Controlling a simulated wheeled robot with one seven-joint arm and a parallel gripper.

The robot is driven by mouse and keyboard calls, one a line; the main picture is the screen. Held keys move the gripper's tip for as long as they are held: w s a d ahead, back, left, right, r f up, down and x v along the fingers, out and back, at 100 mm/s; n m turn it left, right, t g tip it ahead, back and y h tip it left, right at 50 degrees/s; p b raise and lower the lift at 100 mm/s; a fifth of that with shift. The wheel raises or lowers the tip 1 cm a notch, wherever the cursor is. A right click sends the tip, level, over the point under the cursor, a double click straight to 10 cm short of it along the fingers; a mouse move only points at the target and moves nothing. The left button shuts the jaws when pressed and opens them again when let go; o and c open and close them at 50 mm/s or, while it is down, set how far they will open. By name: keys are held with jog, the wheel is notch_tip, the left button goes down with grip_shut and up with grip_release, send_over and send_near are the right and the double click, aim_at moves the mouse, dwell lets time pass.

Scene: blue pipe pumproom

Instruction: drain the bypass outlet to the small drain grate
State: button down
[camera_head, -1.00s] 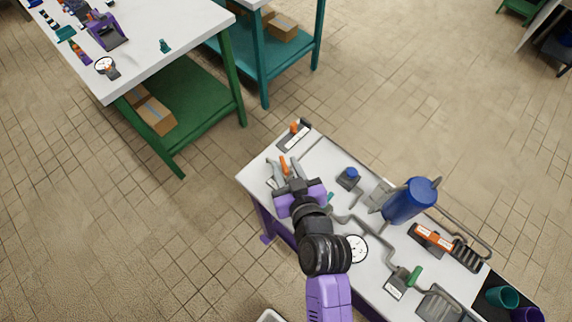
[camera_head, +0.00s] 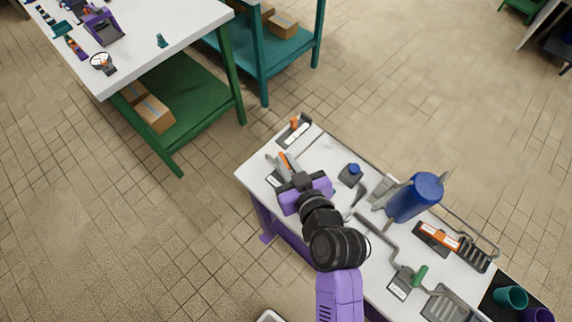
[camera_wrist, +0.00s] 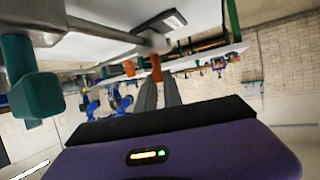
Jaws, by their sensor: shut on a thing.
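My gripper (camera_head: 286,170) is at the left end of the white bench, its fingers closed around an orange handle (camera_head: 287,160). In the wrist view the orange handle (camera_wrist: 156,68) stands between the fingertips below a grey fitting (camera_wrist: 154,42). Two slotted grates are on the bench, one (camera_head: 474,256) at the right rear and a wider one (camera_head: 443,303) at the front right. Grey pipes (camera_head: 377,230) run along the bench top. The labels are too small to read, so I cannot tell which pipe end is the bypass outlet.
A blue tank (camera_head: 414,197) stands mid-bench. A green-handled valve (camera_head: 419,275), an orange-handled fitting (camera_head: 439,236), a blue-topped fitting (camera_head: 352,172) and teal cup (camera_head: 511,297) are also on it. Another orange-topped piece (camera_head: 294,123) is at the far left corner. Open floor surrounds the bench.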

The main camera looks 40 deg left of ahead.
jog(key=shift+w+d+f+n+g+y+b, duration=0.1)
jog(key=shift+n+g+y+b, duration=0.15)
jog(key=shift+n+g+b, duration=0.45)
jog(key=shift+w+a+f+n+g+y+b, duration=0.1)
jog(key=shift+w+n+g+y+b, duration=0.15)
jog(key=shift+b, duration=0.8)
jog(key=shift+d+n+g+y+b, duration=0.1)
jog(key=shift+n+g+y+b, duration=0.1)
jog(key=shift+n+g+b, duration=0.5)
jog(key=shift+r+n+g+b, duration=0.15)
jog(key=shift+n+g+b, duration=0.7)
jog(key=shift+b, duration=0.55)
jog(key=shift+r, duration=0.1)
jog(key=c, duration=1.5)
grip_release()
jog(key=shift+b+v, duration=0.3)
jog(key=shift+v, duration=3.6)
jog(key=shift+w, duration=0.1)
